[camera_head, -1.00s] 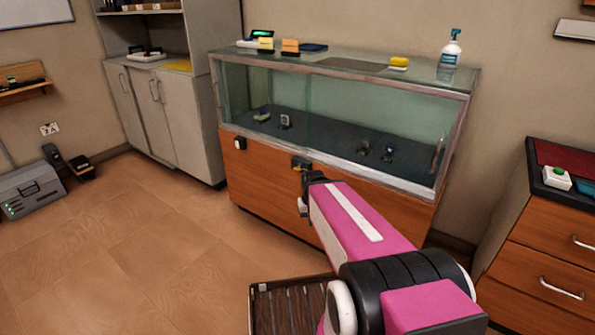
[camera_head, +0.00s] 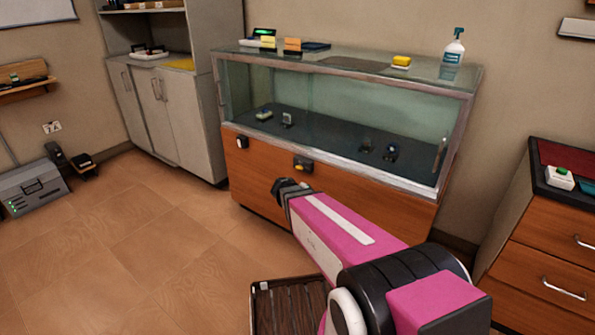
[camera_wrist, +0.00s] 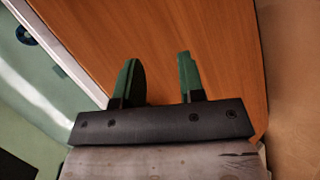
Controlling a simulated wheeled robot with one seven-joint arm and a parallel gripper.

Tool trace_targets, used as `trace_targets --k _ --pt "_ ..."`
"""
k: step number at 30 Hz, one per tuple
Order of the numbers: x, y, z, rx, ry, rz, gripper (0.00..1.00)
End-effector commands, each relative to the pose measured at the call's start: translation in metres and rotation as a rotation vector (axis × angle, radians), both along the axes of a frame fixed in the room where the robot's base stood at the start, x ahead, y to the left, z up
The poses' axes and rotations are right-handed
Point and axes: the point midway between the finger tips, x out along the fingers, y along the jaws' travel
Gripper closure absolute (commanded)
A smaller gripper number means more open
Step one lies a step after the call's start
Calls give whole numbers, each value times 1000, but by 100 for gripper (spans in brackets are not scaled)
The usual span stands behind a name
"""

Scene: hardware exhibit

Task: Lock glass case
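The glass case (camera_head: 330,125) stands against the wall in the head view, with a glass upper part and an orange wooden lower front. A small dark fitting with a yellow part (camera_head: 303,165) sits on the wooden front just under the glass; it looks like a lock, but its state is too small to tell. My gripper is at the end of my pink arm, in front of the case and below left of that fitting; its fingers are hidden in the head view. In the wrist view my gripper (camera_wrist: 158,64) has two green fingers apart, with nothing between them, over the wooden panel (camera_wrist: 215,40).
A small black-and-white device (camera_head: 242,142) is on the case front at left. A spray bottle (camera_head: 453,48) and a yellow sponge (camera_head: 401,61) stand on top. Drawers (camera_head: 540,240) are at right, a grey cabinet (camera_head: 170,105) at left.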

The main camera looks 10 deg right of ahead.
Motion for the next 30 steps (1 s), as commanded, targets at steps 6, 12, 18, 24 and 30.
trace_targets --k 6,12,18,24,30 --pt "65 39 10 -313 -137 195 64" --pt "103 83 23 -518 -254 360 64" --pt "116 106 28 -603 -308 437 64" --pt "128 97 29 -610 -313 441 64" --pt "153 72 29 -611 -312 440 64"
